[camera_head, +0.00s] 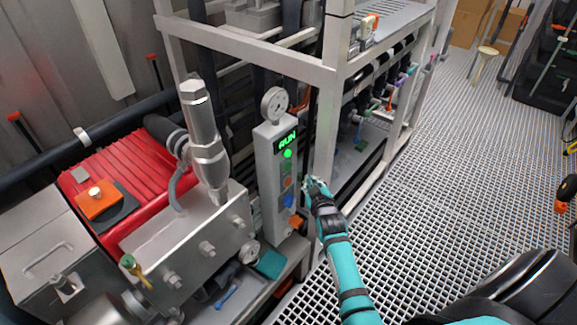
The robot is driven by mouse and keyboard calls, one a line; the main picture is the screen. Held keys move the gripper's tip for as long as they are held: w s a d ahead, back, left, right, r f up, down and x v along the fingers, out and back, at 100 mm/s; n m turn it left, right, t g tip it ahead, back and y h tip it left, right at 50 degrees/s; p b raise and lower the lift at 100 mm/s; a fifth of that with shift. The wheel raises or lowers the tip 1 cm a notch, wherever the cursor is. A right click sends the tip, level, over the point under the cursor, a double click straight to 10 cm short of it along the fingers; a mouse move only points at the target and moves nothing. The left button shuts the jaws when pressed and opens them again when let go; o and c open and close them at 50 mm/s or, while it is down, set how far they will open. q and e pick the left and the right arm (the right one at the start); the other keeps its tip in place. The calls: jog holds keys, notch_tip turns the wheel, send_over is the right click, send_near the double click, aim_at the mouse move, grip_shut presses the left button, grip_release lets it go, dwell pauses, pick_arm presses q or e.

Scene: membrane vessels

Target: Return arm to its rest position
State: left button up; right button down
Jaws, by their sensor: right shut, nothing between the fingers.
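My right arm (344,262) is teal and black and reaches up from the bottom of the head view. Its gripper (313,184) is shut and empty. It is just right of the grey control panel (267,190), in front of a frame post; I cannot tell whether it touches either. The panel has a lit green "RUN" display (287,140), a bright green light (288,154) and several buttons below. A round gauge (275,104) sits on top of the panel. My left gripper does not show.
A metal pump block (190,245) with a red finned motor (140,165) stands at left. A metal rack frame (325,110) rises behind the gripper. The grated floor (450,170) at right is largely clear, with cardboard boxes (468,22) at the far end.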

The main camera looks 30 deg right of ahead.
jog(key=s+a+f+g+y, duration=0.1)
jog(key=s+a+f+g, duration=0.1)
jog(key=s+a+f, duration=0.5)
jog(key=s+a+f+n+g+y, duration=0.15)
jog(key=s+f, duration=0.35)
jog(key=f, duration=0.7)
jog(key=s+a+f+m+g+y, duration=0.1)
jog(key=s+a+f+g+y, duration=0.2)
jog(key=s+f, duration=0.5)
jog(key=s+a+f+g, duration=0.1)
jog(key=s+f, duration=0.3)
jog(key=s, duration=0.6)
jog(key=s+a+f+g, duration=0.1)
jog(key=s+f+g, duration=0.2)
jog(key=s, duration=0.7)
jog(key=s+a+f+g, duration=0.1)
jog(key=s+f+g, duration=0.1)
jog(key=s+f, duration=0.5)
jog(key=s, duration=0.3)
jog(key=shift+s, duration=0.3)
jog(key=shift+n, duration=0.25)
